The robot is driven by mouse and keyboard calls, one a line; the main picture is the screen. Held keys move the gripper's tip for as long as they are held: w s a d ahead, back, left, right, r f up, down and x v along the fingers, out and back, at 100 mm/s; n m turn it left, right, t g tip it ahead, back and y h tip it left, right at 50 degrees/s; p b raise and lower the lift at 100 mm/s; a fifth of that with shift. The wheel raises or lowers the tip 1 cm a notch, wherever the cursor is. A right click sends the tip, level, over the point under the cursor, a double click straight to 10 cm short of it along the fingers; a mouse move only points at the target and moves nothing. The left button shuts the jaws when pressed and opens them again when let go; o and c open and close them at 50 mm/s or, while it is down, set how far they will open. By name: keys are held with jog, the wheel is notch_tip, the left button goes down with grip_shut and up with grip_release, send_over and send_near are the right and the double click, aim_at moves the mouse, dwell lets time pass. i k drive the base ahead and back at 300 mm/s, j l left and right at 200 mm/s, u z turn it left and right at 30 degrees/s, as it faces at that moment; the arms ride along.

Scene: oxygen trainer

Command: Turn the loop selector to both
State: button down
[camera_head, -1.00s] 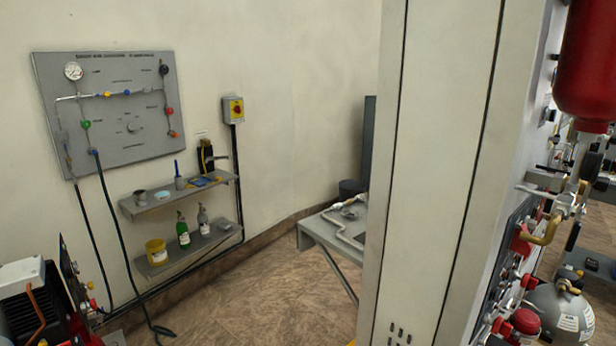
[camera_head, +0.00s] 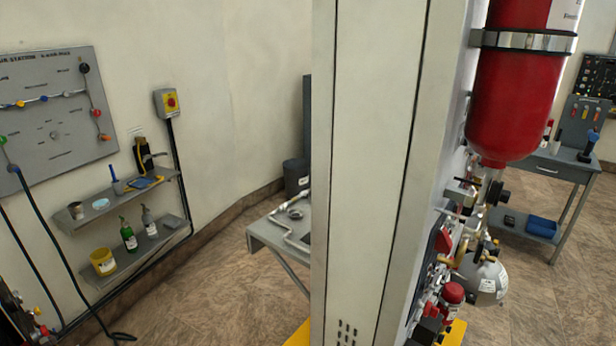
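I cannot make out a loop selector with certainty. My gripper is not in view.
A red cylinder (camera_head: 515,110) is strapped to the cabinet's right side, above a grey sphere (camera_head: 487,283). Shelves (camera_head: 100,212) with bottles hang on the left wall. A workbench (camera_head: 556,172) stands at the far right. Floor (camera_head: 220,290) is clear left of the cabinet.

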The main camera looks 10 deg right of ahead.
aim_at(449, 222)
jog(key=k+l, duration=0.1)
jog(key=l, duration=0.3)
jog(key=k+l+z, duration=0.15)
jog(key=l, duration=0.3)
jog(key=k+l, duration=0.1)
jog(key=l, duration=0.3)
jog(key=z, duration=0.05)
